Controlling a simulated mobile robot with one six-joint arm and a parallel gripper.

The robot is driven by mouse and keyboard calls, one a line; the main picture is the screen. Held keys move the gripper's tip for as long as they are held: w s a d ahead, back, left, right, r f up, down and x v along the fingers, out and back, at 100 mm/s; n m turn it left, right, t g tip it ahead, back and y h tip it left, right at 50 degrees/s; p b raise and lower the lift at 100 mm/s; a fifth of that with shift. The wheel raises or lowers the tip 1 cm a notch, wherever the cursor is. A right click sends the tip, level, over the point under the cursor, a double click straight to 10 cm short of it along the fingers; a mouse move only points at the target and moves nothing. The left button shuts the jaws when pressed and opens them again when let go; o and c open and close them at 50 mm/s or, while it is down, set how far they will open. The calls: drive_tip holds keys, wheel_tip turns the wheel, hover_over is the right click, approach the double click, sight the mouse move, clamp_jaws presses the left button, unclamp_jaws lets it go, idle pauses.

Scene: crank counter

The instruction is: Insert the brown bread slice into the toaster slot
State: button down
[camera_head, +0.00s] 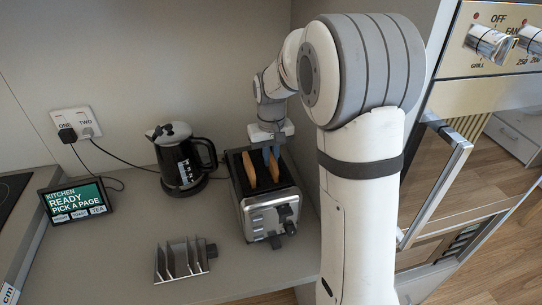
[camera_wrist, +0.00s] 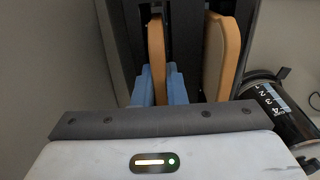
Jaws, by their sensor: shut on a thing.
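The silver and black toaster (camera_head: 268,211) stands on the counter, its controls facing the front. My gripper (camera_head: 270,152), with blue fingers, is over the toaster's right side, shut on a brown bread slice (camera_head: 274,171). In the wrist view the held slice (camera_wrist: 156,45) stands on edge between the blue fingers, lined up with the dark slot. Its lower edge is hidden, so I cannot tell how deep it sits. Another brown slice (camera_head: 249,169) stands upright in the toaster's left slot; it also shows in the wrist view (camera_wrist: 222,55).
A black kettle (camera_head: 181,164) stands left of the toaster. An empty metal toast rack (camera_head: 181,261) is in front of it. A tablet (camera_head: 76,201) and a wall socket (camera_head: 76,124) are at the left. A wall is close behind, and the oven cabinet is at the right.

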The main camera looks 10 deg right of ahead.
drive_tip(key=c, duration=1.4)
unclamp_jaws()
wheel_tip(320, 180, up, 8)
drive_tip(key=shift+f+b, duration=0.1)
drive_tip(key=shift+b, duration=0.3)
drive_tip(key=shift+s, duration=0.3)
drive_tip(key=s+t, duration=0.1)
drive_tip(key=s, duration=0.6)
drive_tip(key=s+f+t, duration=0.1)
drive_tip(key=s, duration=0.7)
drive_tip(key=s+m+t, duration=0.1)
drive_tip(key=s, duration=0.7)
drive_tip(key=shift+s+d+f, duration=0.2)
drive_tip(key=shift+d+f, duration=0.05)
drive_tip(key=shift+f, duration=0.05)
